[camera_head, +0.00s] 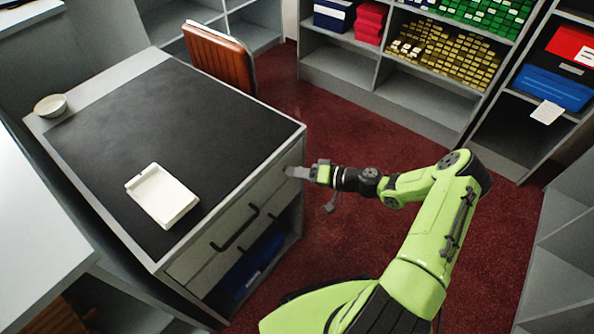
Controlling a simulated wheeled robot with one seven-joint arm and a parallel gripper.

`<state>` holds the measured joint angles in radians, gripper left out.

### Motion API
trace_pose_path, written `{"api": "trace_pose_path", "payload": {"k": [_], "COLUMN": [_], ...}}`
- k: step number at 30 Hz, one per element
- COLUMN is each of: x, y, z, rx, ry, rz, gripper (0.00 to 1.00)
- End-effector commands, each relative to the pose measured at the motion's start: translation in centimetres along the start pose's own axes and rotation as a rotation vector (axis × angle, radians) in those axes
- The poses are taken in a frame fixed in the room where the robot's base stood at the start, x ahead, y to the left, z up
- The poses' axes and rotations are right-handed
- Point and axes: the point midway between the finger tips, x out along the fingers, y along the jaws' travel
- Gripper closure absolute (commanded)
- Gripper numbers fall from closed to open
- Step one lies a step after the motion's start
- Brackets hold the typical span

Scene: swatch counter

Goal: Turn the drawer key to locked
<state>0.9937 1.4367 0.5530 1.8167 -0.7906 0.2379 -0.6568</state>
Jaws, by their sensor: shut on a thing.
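The grey counter (290,133) with a black top has a drawer front (214,228) on its right-hand side, with dark handles (237,232). My gripper (292,171) is at the end of my green arm, close against the drawer front near its far upper corner. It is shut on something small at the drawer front. That thing is too small to make out here, and my fingers cover it. I cannot see the key itself or which way it is turned.
A white tray (161,196) and a white bowl (50,106) sit on the counter top. A brown chair (217,56) stands behind the counter. Shelves (348,62) with boxes and swatches line the back. Red carpet (360,125) lies open between counter and shelves.

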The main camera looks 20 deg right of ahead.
Motion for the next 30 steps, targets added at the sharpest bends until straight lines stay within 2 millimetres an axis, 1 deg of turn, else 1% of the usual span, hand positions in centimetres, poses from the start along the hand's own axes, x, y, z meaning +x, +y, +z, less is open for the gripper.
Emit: {"api": "trace_pose_path", "payload": {"k": [21,30], "x": [0.09,0.09], "y": [-0.3,-0.42], "z": [0.24,0.29], "rx": [-0.621,-0.819], "ry": [-0.002,-0.002], "rz": [0.258,0.341], "gripper": [1.0,1.0]}}
